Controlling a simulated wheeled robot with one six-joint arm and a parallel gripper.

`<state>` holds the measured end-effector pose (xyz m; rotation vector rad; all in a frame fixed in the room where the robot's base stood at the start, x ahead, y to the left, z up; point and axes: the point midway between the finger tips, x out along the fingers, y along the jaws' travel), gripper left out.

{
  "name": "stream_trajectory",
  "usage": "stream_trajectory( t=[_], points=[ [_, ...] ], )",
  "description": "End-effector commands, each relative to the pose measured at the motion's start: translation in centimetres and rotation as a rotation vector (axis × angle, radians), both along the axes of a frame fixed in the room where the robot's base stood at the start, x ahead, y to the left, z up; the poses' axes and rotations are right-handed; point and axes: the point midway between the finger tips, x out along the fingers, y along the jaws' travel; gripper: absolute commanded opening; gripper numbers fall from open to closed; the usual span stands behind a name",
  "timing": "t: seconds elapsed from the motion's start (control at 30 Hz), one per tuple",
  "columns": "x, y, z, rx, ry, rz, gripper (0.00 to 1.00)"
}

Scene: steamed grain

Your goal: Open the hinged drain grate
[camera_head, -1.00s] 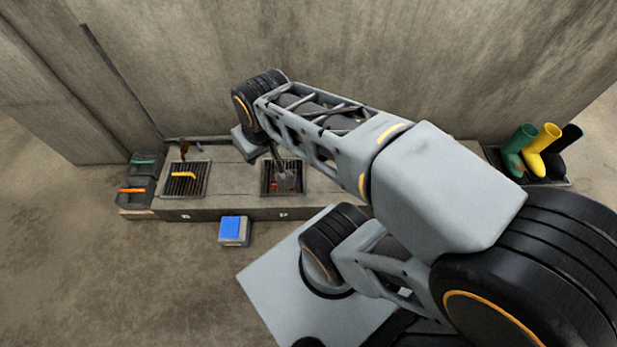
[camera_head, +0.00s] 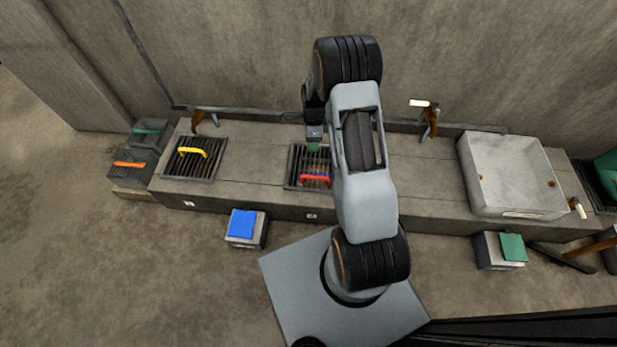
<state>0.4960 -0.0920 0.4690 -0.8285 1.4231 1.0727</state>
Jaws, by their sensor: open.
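A dark slatted drain grate (camera_head: 297,160) with a red handle (camera_head: 315,178) is set in the grey ledge at the middle. A bit of blue shows beside the red handle. A second dark grate (camera_head: 207,171) with a yellow handle (camera_head: 192,152) is at the left of the ledge. Both grates look flat and closed; I cannot tell which is hinged. My gripper (camera_head: 314,147) is open and points down over the back part of the middle grate, behind the red handle. Its fingertips are small and hard to make out, and my arm hides the grate's right side.
A white basin (camera_head: 511,178) stands on the ledge at the right. Brown taps (camera_head: 430,120) are on the wall. Dark bins (camera_head: 135,163) are at the left end. Boxes with a blue pad (camera_head: 242,223) and a green pad (camera_head: 513,247) stand on the floor before the ledge.

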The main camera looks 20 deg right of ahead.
Motion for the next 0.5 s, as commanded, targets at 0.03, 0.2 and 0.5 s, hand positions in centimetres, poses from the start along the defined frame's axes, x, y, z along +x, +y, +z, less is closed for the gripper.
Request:
stream_trajectory(
  t=[0.03,0.2,0.5],
  points=[
    [0.0,-0.3,-2.5,-0.002,0.016,-0.043,0.46],
    [-0.1,-0.7,-5.5,-0.007,0.043,-0.135,0.46],
    [-0.9,-0.5,-10.3,-0.009,0.051,-0.159,0.46]
  ],
)
